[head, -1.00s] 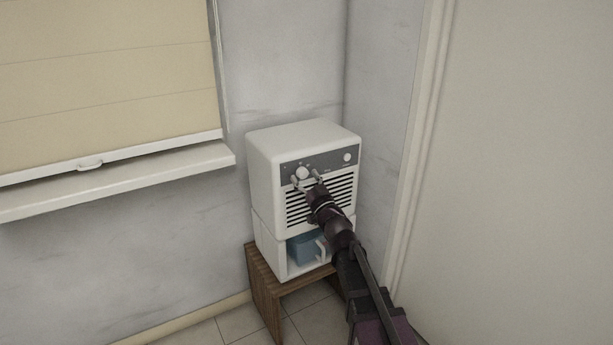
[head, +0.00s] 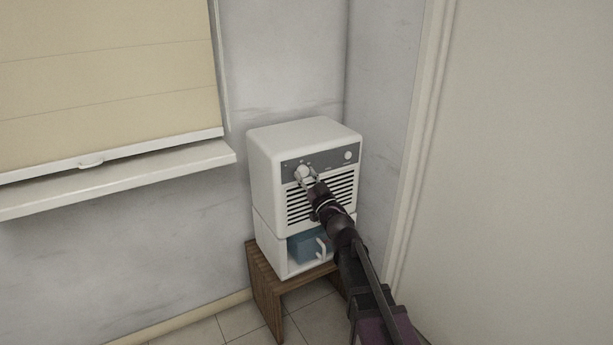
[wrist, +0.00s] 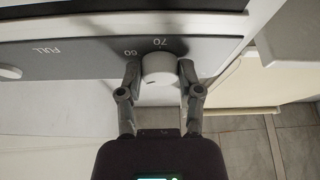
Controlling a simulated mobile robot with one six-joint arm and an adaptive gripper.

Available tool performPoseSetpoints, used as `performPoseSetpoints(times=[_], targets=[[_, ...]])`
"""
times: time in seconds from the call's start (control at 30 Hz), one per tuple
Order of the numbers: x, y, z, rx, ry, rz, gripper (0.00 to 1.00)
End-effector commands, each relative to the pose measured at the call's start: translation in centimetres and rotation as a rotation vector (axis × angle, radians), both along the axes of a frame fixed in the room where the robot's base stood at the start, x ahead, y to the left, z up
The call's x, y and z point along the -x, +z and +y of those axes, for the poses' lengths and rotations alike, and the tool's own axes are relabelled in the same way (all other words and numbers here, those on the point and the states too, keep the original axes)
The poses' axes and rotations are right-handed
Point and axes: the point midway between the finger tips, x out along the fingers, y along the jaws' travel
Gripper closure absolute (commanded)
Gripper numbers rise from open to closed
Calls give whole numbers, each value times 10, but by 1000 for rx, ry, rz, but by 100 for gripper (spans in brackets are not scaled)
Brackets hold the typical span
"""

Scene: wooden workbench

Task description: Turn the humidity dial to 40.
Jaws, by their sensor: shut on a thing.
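The white dehumidifier (head: 268,187) stands on a small wooden stool against the wall. Its humidity dial (head: 303,173) is a round white knob on the dark panel near the top. In the wrist view the dial (wrist: 158,70) sits between my two fingers, with the numbers 60 and 70 showing upside down beside it. A small dark mark shows on its face. My gripper (head: 307,176) is shut on the dial in the head view; it also shows in the wrist view (wrist: 159,80). The 40 mark is not readable.
A second, smaller white button (head: 348,155) is on the panel's right. Below are dark vent slats and a blue tank (head: 308,247) with a white handle. The wooden stool (head: 262,285) is under the unit. A window sill (head: 120,178) juts out at left; a door frame is at right.

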Motion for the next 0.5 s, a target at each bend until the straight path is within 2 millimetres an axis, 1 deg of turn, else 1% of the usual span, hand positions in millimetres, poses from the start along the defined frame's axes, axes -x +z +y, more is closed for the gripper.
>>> performPoseSetpoints(times=[0.03,0.27,0.5], targets=[[-3,1,-1,14,-5,-9,100],[-5,2,-2,131,-3,-88,100],[-6,3,-3,306,-3,-205,100]])
